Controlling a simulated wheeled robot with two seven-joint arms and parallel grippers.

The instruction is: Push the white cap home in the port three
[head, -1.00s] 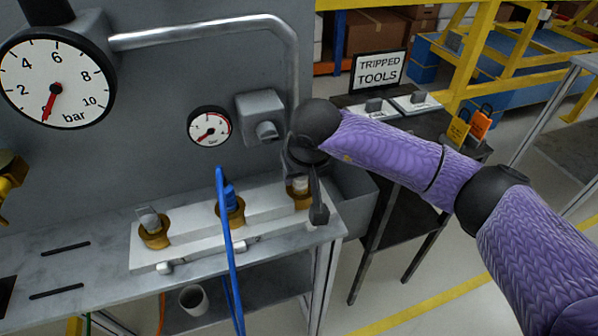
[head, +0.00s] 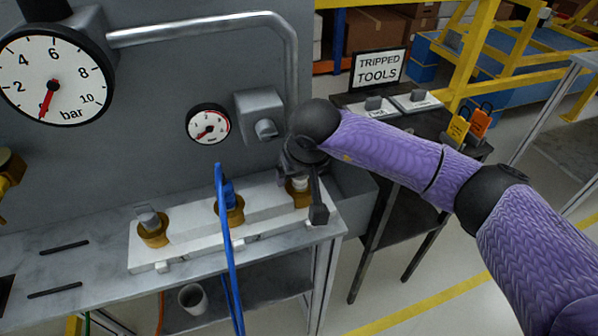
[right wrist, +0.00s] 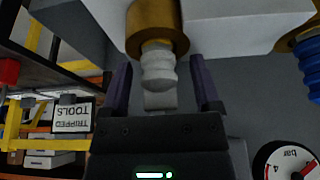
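The white cap (head: 300,184) sits in the brass collar of the right-hand port (head: 296,198) on the pale manifold block (head: 180,226). In the right wrist view the ribbed white cap (right wrist: 158,66) stands out of its brass collar (right wrist: 157,28). My right gripper (head: 308,178) is at this port and partly hides it in the head view. In the right wrist view its two purple fingers (right wrist: 161,80) stand apart on either side of the cap, with gaps visible on both sides. How deep the cap sits cannot be told. My left gripper is not in view.
A blue hose (head: 223,240) rises in front of the middle port (head: 230,212). The left port (head: 153,234) holds a grey fitting. A grey wall box (head: 260,114) and a small gauge (head: 208,124) are behind. A dark side table (head: 400,215) stands at right.

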